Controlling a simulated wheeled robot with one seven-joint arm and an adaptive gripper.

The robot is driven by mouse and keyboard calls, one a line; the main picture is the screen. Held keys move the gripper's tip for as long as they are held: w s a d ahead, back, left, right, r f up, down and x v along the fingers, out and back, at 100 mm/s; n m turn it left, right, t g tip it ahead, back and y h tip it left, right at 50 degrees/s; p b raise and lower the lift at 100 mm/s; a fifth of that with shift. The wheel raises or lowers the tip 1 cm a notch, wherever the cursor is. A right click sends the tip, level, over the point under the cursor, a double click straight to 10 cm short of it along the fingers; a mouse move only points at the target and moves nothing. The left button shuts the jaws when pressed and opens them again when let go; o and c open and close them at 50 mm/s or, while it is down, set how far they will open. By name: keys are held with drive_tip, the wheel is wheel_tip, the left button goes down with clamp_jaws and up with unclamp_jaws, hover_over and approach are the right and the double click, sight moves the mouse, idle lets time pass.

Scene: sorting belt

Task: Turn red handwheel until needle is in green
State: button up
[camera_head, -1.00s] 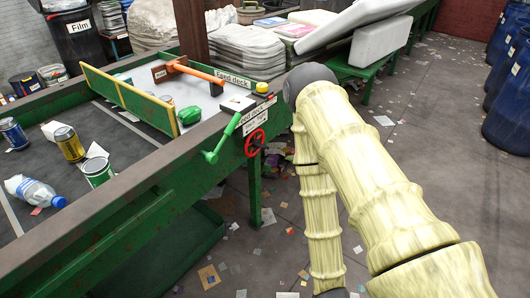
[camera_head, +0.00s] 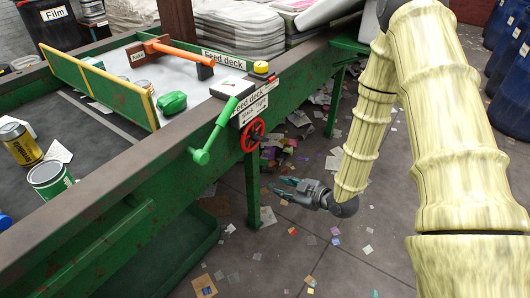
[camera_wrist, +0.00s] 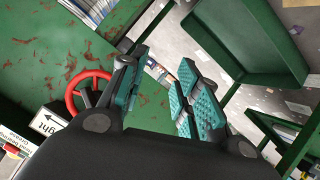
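The red handwheel (camera_head: 247,136) is on the side of the green feed deck frame, below a small box with a white dial face (camera_head: 232,87). A dark and red mark shows on the dial, but the needle's position and any green band are too small to read. My gripper (camera_head: 280,187) is below and to the right of the handwheel, apart from it, with its fingers pointing left. In the wrist view the handwheel (camera_wrist: 71,92) is at the left, outside the left finger. My gripper (camera_wrist: 160,75) is open, with nothing between its fingers.
A green lever (camera_head: 215,132) sticks out just left of the handwheel. A yellow button (camera_head: 261,67) is on the deck's edge. A green table leg (camera_head: 253,188) stands below the wheel. Scraps litter the floor. A green tray (camera_head: 175,255) lies under the deck.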

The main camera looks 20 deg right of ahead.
sight(266, 140)
drive_tip(key=w+d+r+n+t+y+b, duration=0.2)
drive_tip(key=w+r+n, duration=0.1)
drive_tip(key=r+n, duration=0.15)
drive_tip(key=w+d+r+n+t+y+b, duration=0.1)
drive_tip(key=w+d+r+n+y+b, duration=0.15)
drive_tip(key=r, duration=0.35)
drive_tip(key=x, duration=1.1)
drive_tip(key=shift+s+a+r+p, duration=0.2)
drive_tip(key=shift+s+a+p, duration=0.05)
drive_tip(key=shift+a+p, duration=0.1)
clamp_jaws()
drive_tip(key=shift+d, duration=0.1)
